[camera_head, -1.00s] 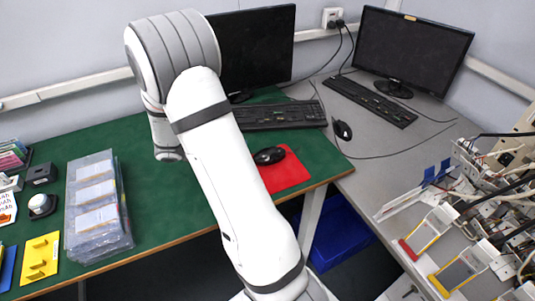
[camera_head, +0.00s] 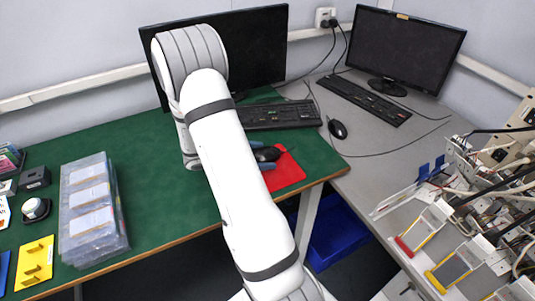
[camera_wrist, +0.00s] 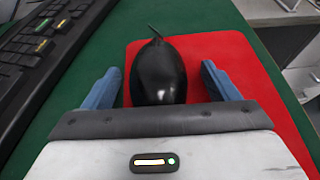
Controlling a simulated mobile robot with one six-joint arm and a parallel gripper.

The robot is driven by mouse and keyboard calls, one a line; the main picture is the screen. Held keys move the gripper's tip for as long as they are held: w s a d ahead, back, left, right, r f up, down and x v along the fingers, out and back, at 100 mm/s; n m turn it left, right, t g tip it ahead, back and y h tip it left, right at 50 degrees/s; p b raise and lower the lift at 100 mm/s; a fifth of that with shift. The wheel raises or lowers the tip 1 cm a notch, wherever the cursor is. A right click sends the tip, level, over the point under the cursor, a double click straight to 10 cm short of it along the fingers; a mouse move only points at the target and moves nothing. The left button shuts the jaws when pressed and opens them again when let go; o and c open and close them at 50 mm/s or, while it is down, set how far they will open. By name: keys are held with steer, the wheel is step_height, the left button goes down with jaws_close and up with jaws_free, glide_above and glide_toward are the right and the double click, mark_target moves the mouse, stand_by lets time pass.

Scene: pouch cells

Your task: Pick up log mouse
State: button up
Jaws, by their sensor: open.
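A black mouse (camera_wrist: 158,75) lies on a red mat (camera_wrist: 215,50) on the green table. In the head view the mouse (camera_head: 267,154) shows at the right of my arm, partly hidden by it, on the red mat (camera_head: 288,172). My gripper (camera_wrist: 160,85) is open, with one blue finger on each side of the mouse and a gap on both sides. In the head view only small blue parts of the fingers show beside the mouse; my arm hides the rest.
A keyboard (camera_head: 280,115) lies behind the mouse, and it shows close to the left finger in the wrist view (camera_wrist: 40,55). A second mouse (camera_head: 337,129) and keyboard (camera_head: 365,101) are on the grey table. Clear plastic pouches (camera_head: 92,215) lie at the left.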

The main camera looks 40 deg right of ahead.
mark_target(260, 152)
steer(key=c, duration=1.1)
steer(key=shift+r, duration=0.1)
step_height(260, 152, up, 10)
steer(key=shift+f+p, duration=0.15)
steer(key=shift+p, duration=0.2)
steer(key=shift+w+a+r, duration=0.1)
steer(key=shift+w+r, duration=0.1)
steer(key=w+a+r+n+t+y+p, duration=0.1)
steer(key=w+a+r+n+t+p, duration=0.1)
steer(key=w+a+n+t, duration=0.8)
steer(key=w+a+n+t+y, duration=0.2)
steer(key=a+n+t+y, duration=0.1)
steer(key=a, duration=0.5)
steer(key=w+a+f+n+t+y+p, duration=0.1)
steer(key=w+a+n+t+y, duration=0.1)
steer(key=a, duration=0.7)
steer(key=n+t+y, duration=0.1)
steer(key=n+y, duration=0.1)
steer(key=y, duration=0.1)
steer(key=shift+w+n+t, duration=0.35)
steer(key=shift+n+t, duration=0.05)
